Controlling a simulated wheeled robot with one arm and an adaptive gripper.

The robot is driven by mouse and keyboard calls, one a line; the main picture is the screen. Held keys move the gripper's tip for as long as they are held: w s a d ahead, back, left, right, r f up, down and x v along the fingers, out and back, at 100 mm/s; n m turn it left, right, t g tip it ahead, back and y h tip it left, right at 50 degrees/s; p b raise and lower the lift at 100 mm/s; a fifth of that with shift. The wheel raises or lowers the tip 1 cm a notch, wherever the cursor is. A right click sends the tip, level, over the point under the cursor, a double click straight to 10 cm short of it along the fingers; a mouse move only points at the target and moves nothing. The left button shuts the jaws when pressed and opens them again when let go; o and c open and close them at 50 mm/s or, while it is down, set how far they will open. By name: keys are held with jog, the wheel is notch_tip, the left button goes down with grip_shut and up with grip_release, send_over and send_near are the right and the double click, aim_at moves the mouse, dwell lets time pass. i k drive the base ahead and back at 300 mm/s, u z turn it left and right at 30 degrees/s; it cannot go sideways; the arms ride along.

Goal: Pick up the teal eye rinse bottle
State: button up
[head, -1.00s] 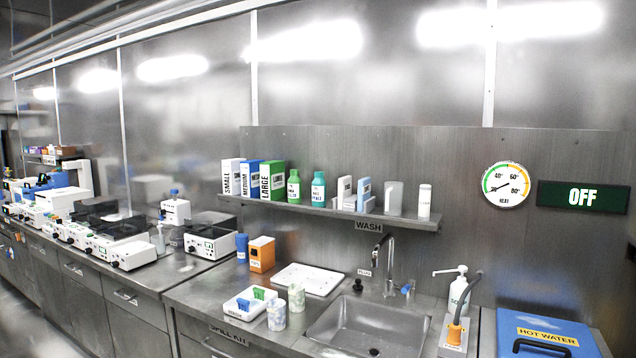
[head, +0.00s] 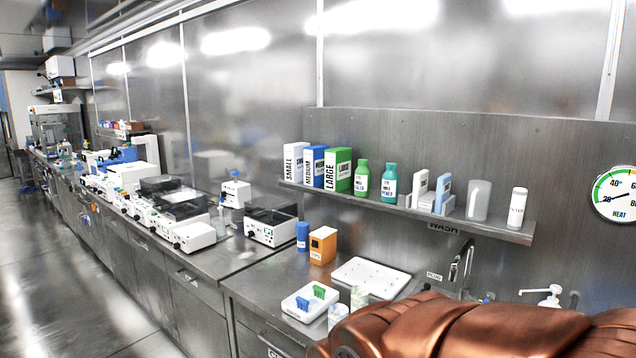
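The teal eye rinse bottle (head: 390,184) stands upright on the wall shelf, with a white label facing out. A greener bottle (head: 361,179) of similar shape stands just left of it. A white and grey box (head: 419,188) stands to its right. My copper-coloured arm fills the lower right, below and in front of the shelf. My gripper is not in view, so its fingers cannot be seen.
The metal shelf (head: 460,222) also holds glove boxes marked small, medium and large (head: 338,170), a grey dispenser (head: 479,200) and a white canister (head: 517,209). On the counter below are a white tray (head: 371,277) and an orange box (head: 322,246). My arm hides most of the sink area.

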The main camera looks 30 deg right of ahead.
aim_at(391, 179)
jog(key=u, duration=0.1)
jog(key=i, duration=1)
jog(key=z, duration=0.65)
jog(key=i, duration=0.65)
jog(key=z, duration=0.45)
